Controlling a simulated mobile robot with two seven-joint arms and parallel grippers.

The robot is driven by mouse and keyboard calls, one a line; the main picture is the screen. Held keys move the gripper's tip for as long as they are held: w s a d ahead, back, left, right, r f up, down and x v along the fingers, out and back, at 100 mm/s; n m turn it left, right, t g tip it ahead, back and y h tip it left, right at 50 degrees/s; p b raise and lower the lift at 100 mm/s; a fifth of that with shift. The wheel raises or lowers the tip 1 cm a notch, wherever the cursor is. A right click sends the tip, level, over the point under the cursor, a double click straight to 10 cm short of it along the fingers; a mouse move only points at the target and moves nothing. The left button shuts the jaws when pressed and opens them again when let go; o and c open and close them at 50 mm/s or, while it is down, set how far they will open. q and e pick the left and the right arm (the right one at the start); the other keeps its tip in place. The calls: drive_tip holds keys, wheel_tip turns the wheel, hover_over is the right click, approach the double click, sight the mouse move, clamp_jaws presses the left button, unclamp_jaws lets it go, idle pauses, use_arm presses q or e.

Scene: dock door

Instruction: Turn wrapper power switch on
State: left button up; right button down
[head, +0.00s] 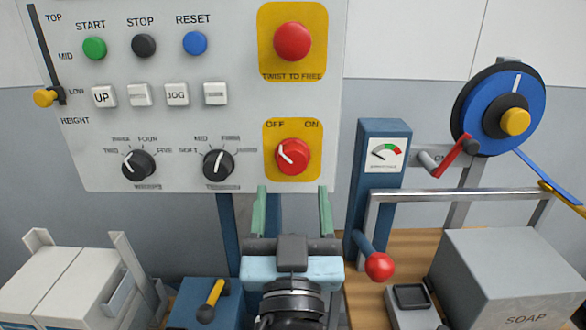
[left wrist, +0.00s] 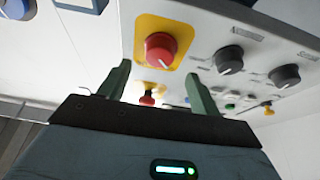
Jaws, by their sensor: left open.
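The power switch (head: 293,156) is a red round knob on a yellow plate marked OFF and ON, at the lower right of the grey control panel (head: 230,120). Its white mark points up and left, toward OFF. In the left wrist view the red knob (left wrist: 160,48) shows large, just beyond the fingers. My left gripper (head: 293,190) is open, its two green fingers pointing up at the panel, one to each side below the knob. The fingers also show in the left wrist view (left wrist: 158,82), apart and with nothing between them. My right gripper is not in view.
A red TWIST TO FREE button (head: 293,42) is above the switch, and a black dial (head: 218,164) is to its left. A blue gauge post (head: 383,190) and a red-knobbed lever (head: 379,266) stand to the right. A grey SOAP box (head: 515,275) is at lower right.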

sight(293, 166)
use_arm(q)
drive_tip(key=p+x, duration=0.1)
drive_tip(key=x, duration=0.3)
drive_tip(key=shift+r, duration=0.15)
drive_tip(key=shift+w, duration=0.6)
drive_tip(key=shift+c, duration=0.3)
